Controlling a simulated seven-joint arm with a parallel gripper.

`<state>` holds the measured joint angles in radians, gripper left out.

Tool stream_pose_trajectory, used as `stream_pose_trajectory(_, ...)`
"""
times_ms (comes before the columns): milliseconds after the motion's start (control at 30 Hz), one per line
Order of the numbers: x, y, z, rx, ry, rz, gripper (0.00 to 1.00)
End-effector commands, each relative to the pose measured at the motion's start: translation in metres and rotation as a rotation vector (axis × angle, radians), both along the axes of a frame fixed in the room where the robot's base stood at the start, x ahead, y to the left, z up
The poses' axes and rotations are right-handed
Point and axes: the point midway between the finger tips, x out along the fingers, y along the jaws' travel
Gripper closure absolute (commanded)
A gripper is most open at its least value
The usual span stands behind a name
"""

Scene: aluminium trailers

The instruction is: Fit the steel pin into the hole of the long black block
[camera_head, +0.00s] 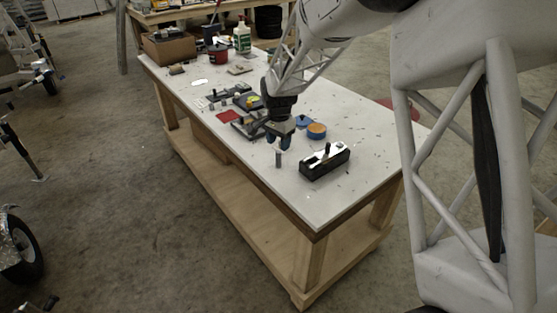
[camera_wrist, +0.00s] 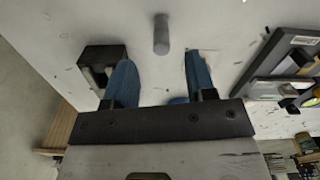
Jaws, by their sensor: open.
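The steel pin (camera_head: 278,159) is a short grey cylinder that appears to stand upright on the white table, just below my gripper (camera_head: 279,142) in the head view. In the wrist view the pin (camera_wrist: 161,36) lies ahead of the gap between my blue fingertips (camera_wrist: 158,72), which are apart and empty. The long black block (camera_head: 334,168) lies on the table to the right of the pin, with pale metal and a dark upright piece on top. The wrist view shows the block (camera_wrist: 116,54) at the left, partly behind a finger. Its hole cannot be made out.
A blue and orange round item (camera_head: 317,130) stands behind the block. A red pad (camera_head: 228,116) and dark trays with small parts lie left of my gripper. A cardboard box (camera_head: 172,49) and bottles stand at the far end. The table's near right corner is mostly clear.

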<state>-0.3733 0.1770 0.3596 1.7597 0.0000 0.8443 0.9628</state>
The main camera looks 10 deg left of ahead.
Motion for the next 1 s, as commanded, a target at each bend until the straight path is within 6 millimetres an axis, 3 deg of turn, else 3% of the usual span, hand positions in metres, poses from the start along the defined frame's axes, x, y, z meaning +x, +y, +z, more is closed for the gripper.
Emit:
stream_pose_trajectory(433, 0.002, 0.001, -0.045, -0.001, 0.002, 0.0, 0.49)
stream_pose_trajectory(1000, 0.002, 0.001, -0.048, 0.0, 0.001, 0.0, 0.49)
